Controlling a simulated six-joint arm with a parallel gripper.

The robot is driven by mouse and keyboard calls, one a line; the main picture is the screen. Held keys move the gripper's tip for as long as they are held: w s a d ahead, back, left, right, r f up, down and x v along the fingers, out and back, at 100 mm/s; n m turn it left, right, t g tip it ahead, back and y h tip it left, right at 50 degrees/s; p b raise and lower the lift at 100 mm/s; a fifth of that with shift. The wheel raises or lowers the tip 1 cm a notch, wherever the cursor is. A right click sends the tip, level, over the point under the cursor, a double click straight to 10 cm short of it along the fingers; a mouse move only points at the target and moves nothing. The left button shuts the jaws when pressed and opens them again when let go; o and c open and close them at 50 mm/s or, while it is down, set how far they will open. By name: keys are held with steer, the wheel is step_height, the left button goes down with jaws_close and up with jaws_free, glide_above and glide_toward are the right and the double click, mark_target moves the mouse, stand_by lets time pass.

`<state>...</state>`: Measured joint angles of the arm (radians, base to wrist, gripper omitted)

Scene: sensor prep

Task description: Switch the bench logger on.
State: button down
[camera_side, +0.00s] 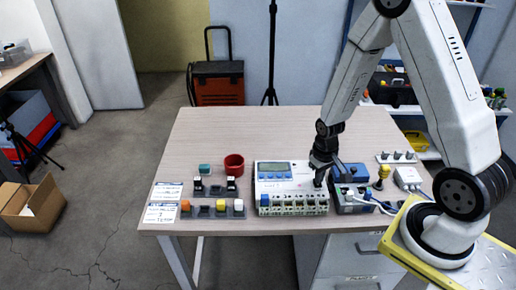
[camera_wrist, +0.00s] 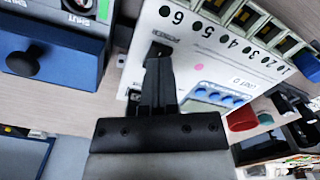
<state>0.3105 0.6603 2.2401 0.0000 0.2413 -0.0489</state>
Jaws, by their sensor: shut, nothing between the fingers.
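The bench logger (camera_side: 285,182) is a white box with a grey-blue display (camera_side: 274,169) and a row of numbered slots along its front edge. It stands at the front middle of the table. In the wrist view its white panel (camera_wrist: 205,62) shows numbers, a pink dot and blue parts. My gripper (camera_side: 319,182) points down over the logger's right end. In the wrist view my gripper (camera_wrist: 159,52) is shut and empty, its tips at a small black part beside a dark label near number 6. The tips hide most of that part; I cannot tell its position or whether they touch it.
A blue box with a black knob (camera_wrist: 24,62) stands close to the logger's right. A grey box with cables (camera_side: 352,200) is in front of it. A red cup (camera_side: 234,164) and racks of coloured blocks (camera_side: 212,209) are on the left. The table's back is clear.

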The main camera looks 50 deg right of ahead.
mark_target(316, 186)
steer(key=shift+f, duration=0.7)
stand_by(0.6)
steer(key=shift+r, duration=3.55)
steer(key=shift+a+r, duration=0.35)
steer(key=s+a+r+n+t, duration=0.2)
steer(key=s+a+r+n, duration=0.1)
steer(key=a+r, duration=0.5)
steer(key=shift+a+t, duration=0.3)
steer(key=shift+a, duration=0.35)
